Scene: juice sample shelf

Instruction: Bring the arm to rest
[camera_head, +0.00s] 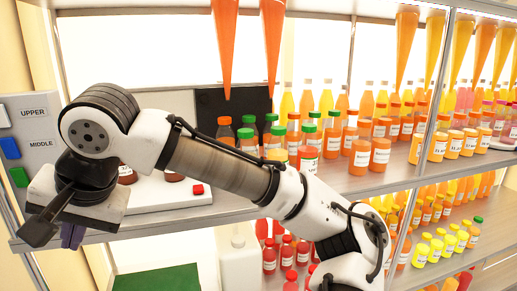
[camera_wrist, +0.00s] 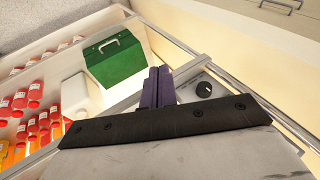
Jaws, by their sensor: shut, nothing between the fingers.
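My arm reaches across the head view from the lower right to the left, in front of the upper shelf. My gripper (camera_head: 72,234) hangs at the left end of the arm, near the left front edge of that shelf. In the wrist view my gripper (camera_wrist: 158,72) shows two purple fingers side by side. They are shut with nothing held between them. The fingertips appear near the shelf's metal frame, but I cannot tell the gap.
The upper shelf (camera_head: 405,178) bears several juice bottles at the right. A panel marked UPPER and MIDDLE (camera_head: 30,125) stands at the left. A green box (camera_wrist: 113,58), a white jug (camera_wrist: 75,95) and red bottles (camera_wrist: 33,92) sit below. A black knob (camera_wrist: 204,89) lies beside the fingers.

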